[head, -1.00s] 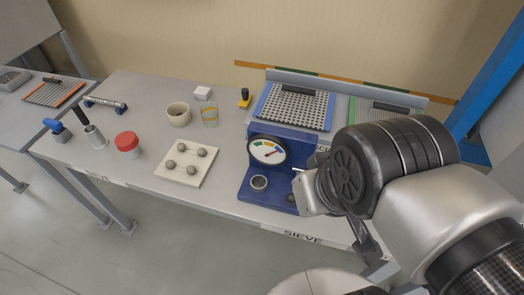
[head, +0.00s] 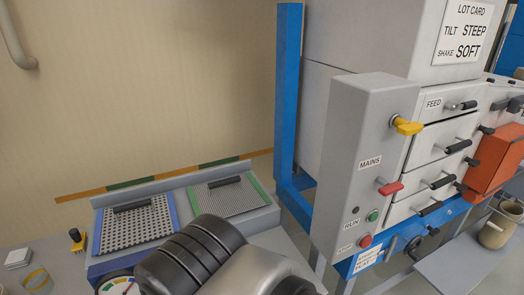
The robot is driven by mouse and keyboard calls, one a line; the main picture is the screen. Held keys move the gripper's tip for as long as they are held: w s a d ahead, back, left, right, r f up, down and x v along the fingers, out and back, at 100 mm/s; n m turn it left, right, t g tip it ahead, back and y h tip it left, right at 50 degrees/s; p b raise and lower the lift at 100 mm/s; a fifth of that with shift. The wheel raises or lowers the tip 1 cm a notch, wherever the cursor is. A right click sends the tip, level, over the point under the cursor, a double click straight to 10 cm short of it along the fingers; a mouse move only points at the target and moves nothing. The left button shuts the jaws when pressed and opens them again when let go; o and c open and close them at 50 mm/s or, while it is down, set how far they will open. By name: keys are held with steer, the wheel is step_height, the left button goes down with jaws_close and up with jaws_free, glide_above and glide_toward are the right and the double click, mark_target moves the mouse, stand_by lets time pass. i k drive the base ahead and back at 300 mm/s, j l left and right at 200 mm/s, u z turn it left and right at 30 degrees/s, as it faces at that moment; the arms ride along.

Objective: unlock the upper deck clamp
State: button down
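A grey and blue machine stands at the right, with stacked white deck fronts (head: 428,150) below a FEED label. Black-gripped levers show on it: one beside FEED (head: 466,105), an upper one (head: 458,146) and a lower one (head: 441,183). Small black catches (head: 475,165) sit along the right ends of the decks. No readable label marks the upper deck clamp, so I cannot tell which part it is or whether it is locked. My arm's dark joint shows at the bottom centre; my gripper is out of view.
A grey control box (head: 365,140) carries a yellow knob (head: 406,126), a red MAINS handle (head: 390,188), and green and red buttons. An orange box (head: 495,160) juts out at right. Two sieve trays (head: 135,223) lie on the bench.

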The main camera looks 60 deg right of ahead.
mark_target(486, 130)
steer(key=z, duration=3.35)
steer(key=u, duration=0.2)
steer(key=i+l+u, duration=0.45)
steer(key=i+l, duration=0.2)
steer(key=i+l+u, duration=0.45)
steer(key=i+l, duration=0.25)
steer(key=l, duration=0.2)
steer(key=i+l, duration=0.35)
steer(key=l, duration=0.2)
